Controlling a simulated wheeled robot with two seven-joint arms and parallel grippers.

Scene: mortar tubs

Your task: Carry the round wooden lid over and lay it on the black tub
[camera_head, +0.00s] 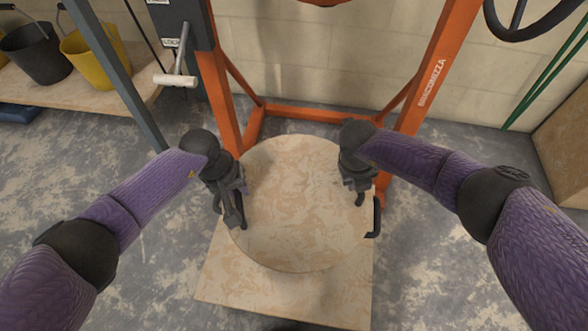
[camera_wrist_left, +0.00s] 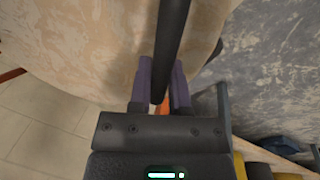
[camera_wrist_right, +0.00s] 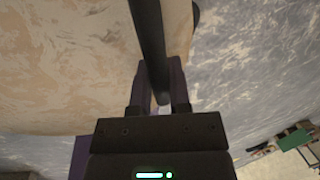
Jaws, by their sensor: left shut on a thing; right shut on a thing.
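The round wooden lid (camera_head: 300,215) is pale and mottled, with a dark handle on each side. It is in the middle of the head view, above a square wooden board. My left gripper (camera_head: 236,215) is shut on the lid's left handle, a dark bar (camera_wrist_left: 172,40) between its fingers in the left wrist view. My right gripper (camera_head: 362,193) is shut on the right handle (camera_head: 376,217), which also shows in the right wrist view (camera_wrist_right: 150,45). I cannot tell the gap between lid and board. No black tub shows clearly near the lid; a black bucket (camera_head: 38,55) stands at the far left.
The square wooden board (camera_head: 290,298) lies below the lid. An orange frame (camera_head: 330,114) stands just behind, with uprights on both sides. A yellow bucket (camera_head: 88,58) stands on a wooden shelf (camera_head: 90,97) at the left. A wooden box (camera_head: 568,150) is at the right edge. Grey floor is free on both sides.

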